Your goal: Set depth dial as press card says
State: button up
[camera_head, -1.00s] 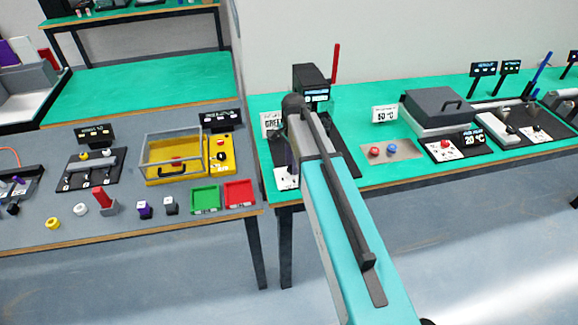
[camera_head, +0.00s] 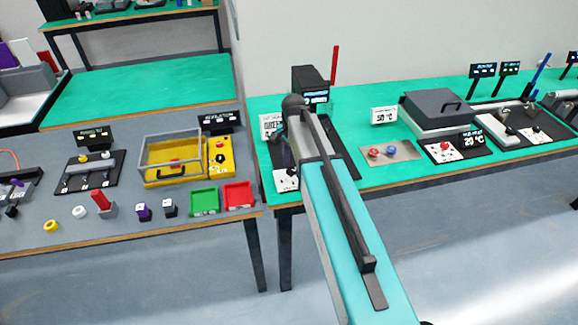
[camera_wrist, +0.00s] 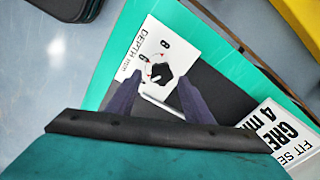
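The depth dial is a dark knob (camera_wrist: 160,76) on a white plate marked DEPTH (camera_wrist: 140,42), with a red mark and small numerals around it. My gripper (camera_wrist: 159,88) is open, its two dark purple fingers apart on either side of the knob's near side; contact cannot be told. The press card (camera_wrist: 277,128) is cut off at the right in the wrist view; its visible text reads "FIT SE", "GREE" and "4 m". In the head view, the press (camera_head: 310,84) has a red lever, and the dial plate (camera_head: 286,182) shows below my arm, which hides most of my gripper.
A steel plate with red and blue buttons (camera_head: 405,153) and a grey lidded box (camera_head: 432,106) stand right of the press. A green tray (camera_head: 205,201), a red tray (camera_head: 238,195) and a yellow guarded box (camera_head: 172,160) are on the grey table to the left.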

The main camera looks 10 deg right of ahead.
aim_at(293, 169)
jog(key=shift+a, duration=0.1)
jog(key=shift+r, duration=0.15)
jog(key=shift+r, duration=0.15)
notch_tip(293, 169, up, 13)
jog(key=b, duration=0.3)
dwell(0.6)
jog(key=shift+r, duration=0.1)
dwell(0.4)
